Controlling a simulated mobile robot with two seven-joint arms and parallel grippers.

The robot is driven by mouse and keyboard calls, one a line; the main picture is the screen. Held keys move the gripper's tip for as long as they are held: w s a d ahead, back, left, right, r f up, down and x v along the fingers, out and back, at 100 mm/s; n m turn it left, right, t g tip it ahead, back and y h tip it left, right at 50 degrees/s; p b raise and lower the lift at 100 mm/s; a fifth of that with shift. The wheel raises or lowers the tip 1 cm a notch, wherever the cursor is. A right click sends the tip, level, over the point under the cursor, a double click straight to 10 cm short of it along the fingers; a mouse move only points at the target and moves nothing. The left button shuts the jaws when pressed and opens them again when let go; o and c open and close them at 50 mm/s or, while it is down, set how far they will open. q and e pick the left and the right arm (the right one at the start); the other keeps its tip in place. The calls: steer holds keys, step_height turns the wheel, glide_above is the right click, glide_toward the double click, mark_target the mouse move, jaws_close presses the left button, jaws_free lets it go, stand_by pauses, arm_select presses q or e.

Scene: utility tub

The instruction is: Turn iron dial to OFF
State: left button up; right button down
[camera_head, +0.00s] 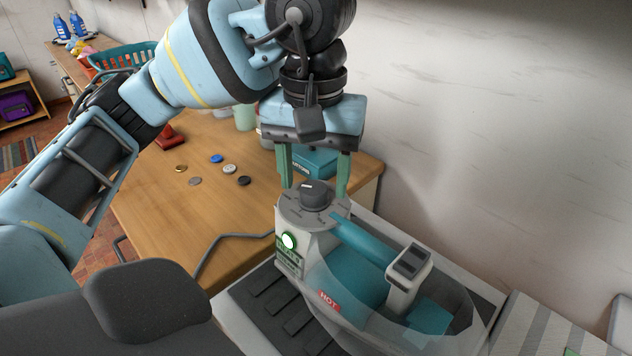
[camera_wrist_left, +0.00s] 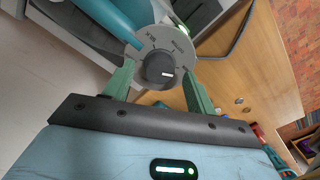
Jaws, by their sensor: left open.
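The iron (camera_head: 375,270) rests on a dark ribbed plate in the head view, teal and grey, with a red HOT label. Its dial (camera_head: 314,194) is a dark round knob with a white mark, on a grey disc with printed settings on top of the iron's rear. A green light (camera_head: 288,241) glows below it. My left gripper (camera_head: 314,190) points down from above, its green fingers open on either side of the dial. In the left wrist view the dial (camera_wrist_left: 160,70) sits between the two spread fingers, with gaps visible beside it. My right gripper is not seen.
Several buttons (camera_head: 229,169) lie on the wooden table (camera_head: 150,210). A red object (camera_head: 168,137) and a teal box (camera_head: 316,162) stand near the back. A cable (camera_head: 225,238) runs beside the iron. A white wall rises behind. A striped cloth (camera_head: 545,330) lies at right.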

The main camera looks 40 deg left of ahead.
arm_select(q)
steer(key=shift+f, duration=0.5)
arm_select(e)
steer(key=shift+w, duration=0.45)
arm_select(q)
steer(key=c, duration=1)
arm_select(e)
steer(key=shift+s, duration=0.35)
arm_select(q)
steer(key=shift+r, duration=0.1)
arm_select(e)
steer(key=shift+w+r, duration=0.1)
